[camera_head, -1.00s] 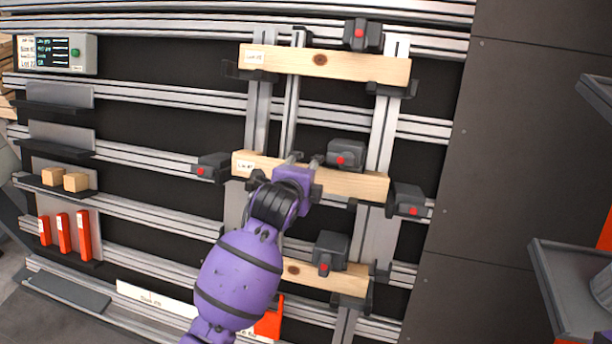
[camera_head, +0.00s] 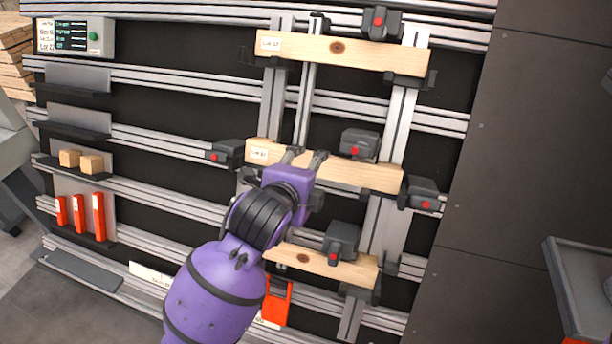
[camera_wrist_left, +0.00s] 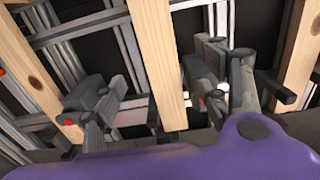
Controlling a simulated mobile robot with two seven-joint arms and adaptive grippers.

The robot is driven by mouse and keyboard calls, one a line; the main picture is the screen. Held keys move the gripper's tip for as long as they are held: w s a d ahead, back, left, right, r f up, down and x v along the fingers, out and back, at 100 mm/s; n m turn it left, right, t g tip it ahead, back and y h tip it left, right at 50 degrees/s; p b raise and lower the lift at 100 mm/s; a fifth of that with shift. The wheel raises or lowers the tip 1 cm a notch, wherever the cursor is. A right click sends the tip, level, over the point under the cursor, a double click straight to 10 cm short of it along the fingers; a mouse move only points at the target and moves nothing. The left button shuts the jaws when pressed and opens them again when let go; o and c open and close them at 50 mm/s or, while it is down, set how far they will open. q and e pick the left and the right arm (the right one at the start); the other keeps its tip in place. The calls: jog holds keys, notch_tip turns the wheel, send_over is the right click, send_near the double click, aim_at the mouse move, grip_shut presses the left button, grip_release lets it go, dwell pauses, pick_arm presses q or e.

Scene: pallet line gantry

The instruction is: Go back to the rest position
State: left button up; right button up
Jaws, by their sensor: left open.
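My left gripper (camera_head: 305,157) is open, its two fingers pointing at the middle wooden board (camera_head: 360,175). In the left wrist view the fingers of the gripper (camera_wrist_left: 150,95) stand apart, and the middle board (camera_wrist_left: 158,50) passes through the gap between them. I cannot tell whether either finger touches it. The upper board (camera_head: 380,57) and lower board (camera_head: 330,266) lie across the vertical rails, partly flanked by dark clamps with red buttons. My purple left forearm hides part of the lower rails. My right gripper is not in view.
Dark clamps (camera_head: 342,240) stick out around the boards. Left shelves hold wooden blocks (camera_head: 91,163) and red pieces (camera_head: 99,215). A control box (camera_head: 75,37) is at the upper left. An orange-red holder (camera_head: 276,303) sits beside my forearm. A grey tray (camera_head: 580,285) juts in at right.

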pick_arm(q)
jog(key=shift+s+a+r, duration=0.1)
jog(key=shift+s+r, duration=0.15)
jog(key=shift+s, duration=0.2)
jog(key=s+a+f+n+t, duration=0.15)
jog(key=a+f+n, duration=0.25)
jog(key=f+n, duration=0.4)
jog(key=s+a+f+n, duration=0.3)
jog(key=a+f+n, duration=0.2)
jog(key=f+n, duration=0.35)
jog(key=s+a+f+n+g+y, duration=0.1)
jog(key=s+a+f+n+g, duration=0.1)
jog(key=s+a+f, duration=0.3)
jog(key=s+a+f+n+g+y, duration=0.2)
jog(key=s+a+f, duration=0.3)
jog(key=s+f, duration=0.8)
jog(key=s, duration=0.5)
jog(key=shift+s+f+n, duration=0.15)
jog(key=shift+s+n, duration=0.05)
jog(key=shift+n, duration=0.15)
